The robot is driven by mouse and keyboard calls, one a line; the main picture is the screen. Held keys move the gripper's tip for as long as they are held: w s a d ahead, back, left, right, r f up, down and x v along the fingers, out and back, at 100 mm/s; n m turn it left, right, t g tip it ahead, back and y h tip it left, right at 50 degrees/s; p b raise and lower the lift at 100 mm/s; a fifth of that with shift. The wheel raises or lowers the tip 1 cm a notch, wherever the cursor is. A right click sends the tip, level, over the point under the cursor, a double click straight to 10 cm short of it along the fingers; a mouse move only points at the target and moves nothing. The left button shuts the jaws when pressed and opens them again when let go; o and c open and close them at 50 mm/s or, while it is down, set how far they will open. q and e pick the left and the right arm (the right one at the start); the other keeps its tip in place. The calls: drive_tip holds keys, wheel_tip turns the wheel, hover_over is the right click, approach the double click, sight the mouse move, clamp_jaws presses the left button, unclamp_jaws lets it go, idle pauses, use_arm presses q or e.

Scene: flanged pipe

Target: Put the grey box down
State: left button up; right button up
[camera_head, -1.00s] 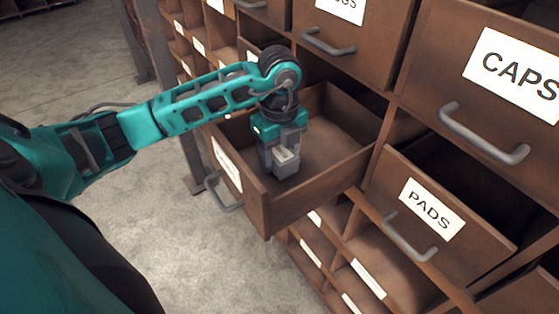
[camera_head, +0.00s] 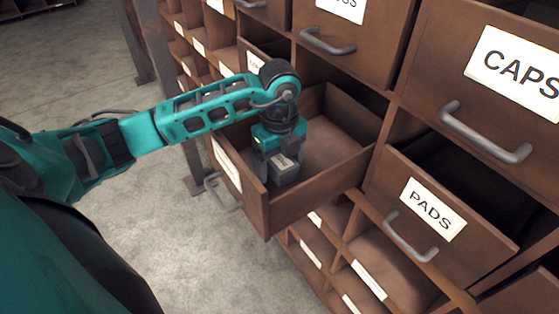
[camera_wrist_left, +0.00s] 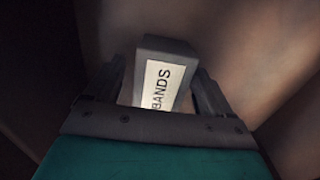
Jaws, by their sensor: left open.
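The grey box (camera_head: 286,178) is inside the open wooden drawer (camera_head: 312,203), near its front left. It also shows in the left wrist view (camera_wrist_left: 168,48), with a white label reading BANDS. My left gripper (camera_head: 279,172) points down into the drawer and is open. Its fingers (camera_wrist_left: 160,85) stand on either side of the box. The underside of the box is hidden, so its contact with the drawer floor is hard to see. My right gripper is out of view.
The drawer walls rise around the gripper, and its right and back floor is bare. A PADS drawer (camera_head: 433,210) stands partly open to the right. A CAPS drawer (camera_head: 490,120) is above it. Label cards mark lower bins.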

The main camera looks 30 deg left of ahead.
sight(280, 159)
use_arm(q)
drive_tip(key=shift+r, duration=0.3)
wheel_tip(280, 159, up, 12)
drive_tip(key=p, duration=0.1)
drive_tip(key=shift+f, duration=0.15)
idle(0.4)
